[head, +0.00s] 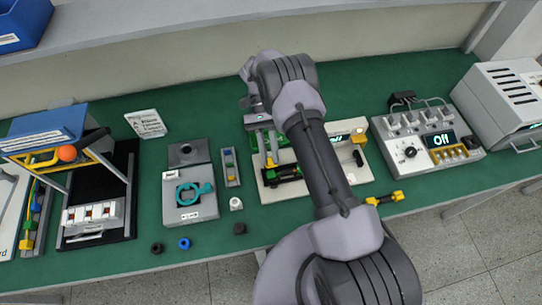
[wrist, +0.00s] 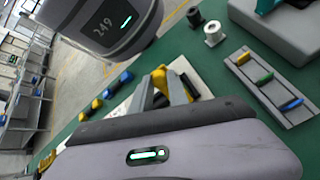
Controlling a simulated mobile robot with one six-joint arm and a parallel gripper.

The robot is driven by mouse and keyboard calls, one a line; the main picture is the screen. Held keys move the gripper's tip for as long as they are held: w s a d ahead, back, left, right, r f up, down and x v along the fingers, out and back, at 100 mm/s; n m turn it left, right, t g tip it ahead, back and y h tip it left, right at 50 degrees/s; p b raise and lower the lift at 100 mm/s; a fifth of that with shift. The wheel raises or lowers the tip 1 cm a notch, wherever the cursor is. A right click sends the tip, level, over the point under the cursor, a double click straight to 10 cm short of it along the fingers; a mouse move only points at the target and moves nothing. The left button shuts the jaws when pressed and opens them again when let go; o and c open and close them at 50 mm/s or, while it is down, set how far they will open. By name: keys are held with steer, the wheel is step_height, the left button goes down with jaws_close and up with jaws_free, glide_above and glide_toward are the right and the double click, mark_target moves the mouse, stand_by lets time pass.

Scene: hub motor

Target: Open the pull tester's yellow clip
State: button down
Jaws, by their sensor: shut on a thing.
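The pull tester, a cream base (head: 355,172) with a lit green display (head: 339,138), stands mid-bench in the head view, partly behind my arm. Its yellow clip (head: 270,161) is at the base's left side, and yellow shows between and beside my fingers in the wrist view (wrist: 160,78). My gripper (head: 268,150) points down over that side, its fingertips at the clip. The fingers look shut on the yellow clip; in the wrist view the gripper (wrist: 163,92) hides much of it. Whether the clip is open cannot be told.
A small rack (head: 231,168) with coloured pieces and a white cylinder (head: 236,204) stand left of the tester. A grey fixture with a teal part (head: 188,193) is further left. A control box (head: 425,138) reading "Off" and a yellow-black tool (head: 385,198) are right.

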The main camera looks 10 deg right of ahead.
steer(key=shift+w+f+g, duration=0.1)
steer(key=shift+w+g, duration=0.1)
steer(key=shift+g, duration=0.2)
steer(key=shift+w, duration=0.1)
steer(key=c, duration=1.3)
jaws_free()
steer(key=shift+r, duration=0.2)
steer(key=s+r+p, duration=0.1)
steer(key=s, duration=0.4)
steer(key=s+d+r, duration=0.1)
steer(key=s+r, duration=0.1)
steer(key=s, duration=0.3)
steer(key=s+r+p, duration=0.1)
steer(key=s, duration=0.5)
steer(key=shift+d+r+p, duration=0.35)
steer(key=shift+d+r, duration=0.05)
